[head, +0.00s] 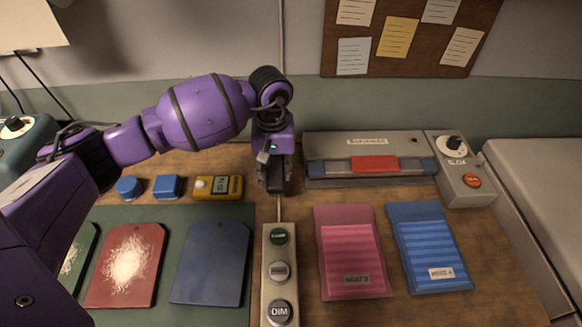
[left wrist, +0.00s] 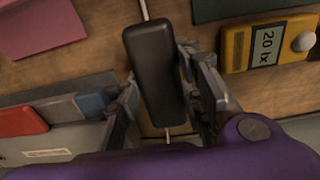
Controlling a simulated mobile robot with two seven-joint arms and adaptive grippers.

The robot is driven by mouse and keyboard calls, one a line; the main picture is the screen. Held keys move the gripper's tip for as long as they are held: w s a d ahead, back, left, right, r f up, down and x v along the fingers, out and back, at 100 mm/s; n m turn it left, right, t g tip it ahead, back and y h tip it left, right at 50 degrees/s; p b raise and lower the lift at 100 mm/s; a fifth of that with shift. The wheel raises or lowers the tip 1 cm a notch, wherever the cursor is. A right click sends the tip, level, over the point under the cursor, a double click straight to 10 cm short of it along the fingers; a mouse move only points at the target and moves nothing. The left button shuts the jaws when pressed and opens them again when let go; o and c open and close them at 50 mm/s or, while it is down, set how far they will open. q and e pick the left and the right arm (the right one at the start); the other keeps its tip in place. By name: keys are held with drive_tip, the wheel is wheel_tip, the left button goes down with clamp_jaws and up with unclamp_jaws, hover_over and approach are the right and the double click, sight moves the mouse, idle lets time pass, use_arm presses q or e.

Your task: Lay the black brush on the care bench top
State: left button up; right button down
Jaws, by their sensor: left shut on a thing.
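The black brush (left wrist: 152,60) is a dark, rounded block in the left wrist view, lying lengthwise between the fingers of my left gripper (left wrist: 160,85). In the head view my left gripper (head: 274,178) points down over the back middle of the wooden care bench top (head: 505,265), behind the switch strip. It is shut on the brush, which is mostly hidden there by the gripper. I cannot tell whether the brush touches the wood. My right gripper is not in view.
A switch strip (head: 279,258) with round buttons is just in front. The yellow meter (head: 232,187) is close left, the grey sealer machine (head: 318,170) close right. Pink (head: 348,250) and blue (head: 430,245) pleated pieces lie right; a green mat (head: 165,212) with panels lies left.

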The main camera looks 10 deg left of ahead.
sight(275, 179)
use_arm(q)
drive_tip(key=shift+w+a+f, duration=0.2)
drive_tip(key=shift+w+f, duration=0.1)
drive_tip(key=shift+f, duration=1.65)
drive_tip(key=shift+f, duration=0.1)
drive_tip(key=shift+f, duration=0.2)
drive_tip(key=o, duration=1.3)
drive_tip(key=shift+r, duration=0.1)
wheel_tip(275, 179, up, 12)
drive_tip(key=shift+r, duration=0.25)
